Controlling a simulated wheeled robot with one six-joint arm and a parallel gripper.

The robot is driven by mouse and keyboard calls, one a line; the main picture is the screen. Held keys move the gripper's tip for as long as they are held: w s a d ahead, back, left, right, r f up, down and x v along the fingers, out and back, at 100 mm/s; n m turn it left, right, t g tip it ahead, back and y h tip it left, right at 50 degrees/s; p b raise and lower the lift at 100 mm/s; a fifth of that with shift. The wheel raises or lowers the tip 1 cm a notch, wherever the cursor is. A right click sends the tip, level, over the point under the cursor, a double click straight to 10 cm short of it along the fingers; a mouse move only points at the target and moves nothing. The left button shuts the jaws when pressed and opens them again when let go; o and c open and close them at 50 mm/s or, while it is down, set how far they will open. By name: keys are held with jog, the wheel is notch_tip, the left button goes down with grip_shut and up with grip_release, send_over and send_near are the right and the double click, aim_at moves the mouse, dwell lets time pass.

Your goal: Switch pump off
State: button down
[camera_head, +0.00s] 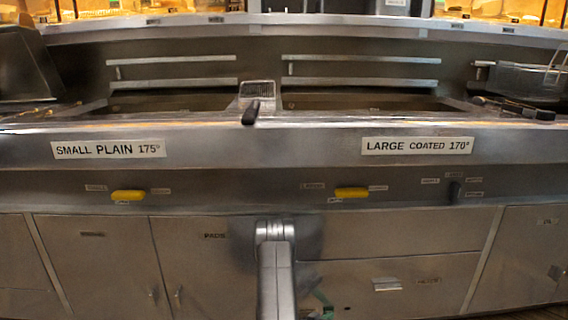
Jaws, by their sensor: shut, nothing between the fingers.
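A small dark knob (455,190) sits on the front panel at the right, below the "LARGE COATED 170°" sign. Several small labels surround it, too small to read. Its lever looks roughly upright. Which control belongs to the pump cannot be told from the lettering. Two yellow handles lie level on the same panel, one at the left (128,195) and one right of the middle (352,192), each with small labels beside it. A grey link of my arm rises at the bottom middle, in front of the lower doors.
The steel fryer front (260,150) spans the view, with cabinet doors (100,260) and drawers (400,280) below. A wire basket (525,80) stands at the right. The panel around the knob is unobstructed.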

jog(key=shift+s, duration=0.2)
jog(key=s, duration=0.6)
dwell(0.4)
jog(key=shift+d, duration=0.1)
jog(key=w, duration=0.6)
jog(key=shift+w, duration=0.2)
jog(key=shift+r, duration=0.1)
